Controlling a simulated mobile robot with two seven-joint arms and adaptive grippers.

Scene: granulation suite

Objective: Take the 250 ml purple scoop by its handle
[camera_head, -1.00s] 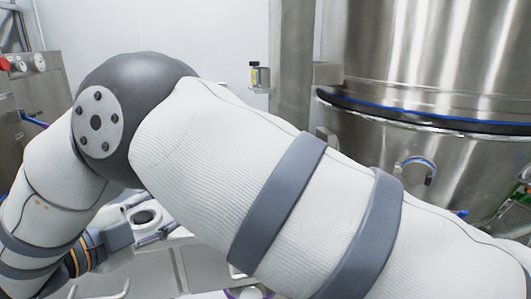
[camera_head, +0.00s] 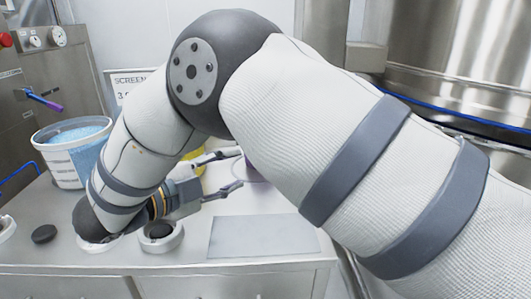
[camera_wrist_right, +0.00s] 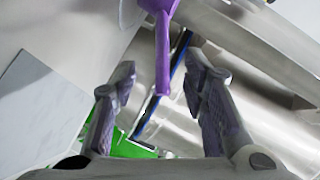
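The purple scoop (camera_wrist_right: 163,45) shows in the right wrist view, entering from the top edge with its narrow handle pointing down between my fingers. My right gripper (camera_wrist_right: 162,75) is open, one finger on each side of the handle, with a gap on both sides; I see no contact. In the head view my right gripper (camera_head: 238,171) points right, open, low above the worktop. A purple patch (camera_head: 249,166) shows just beyond its fingertips, mostly hidden by my arm; I cannot make out its shape. My left gripper is in neither view.
A white bucket (camera_head: 58,166) with blue contents stands at the worktop's left. A grey plate (camera_head: 262,238), a white ring with a dark centre (camera_head: 161,238) and a black disc (camera_head: 43,233) lie at the front. A yellow item (camera_head: 196,170) is behind my gripper. A steel vessel (camera_head: 432,50) stands right.

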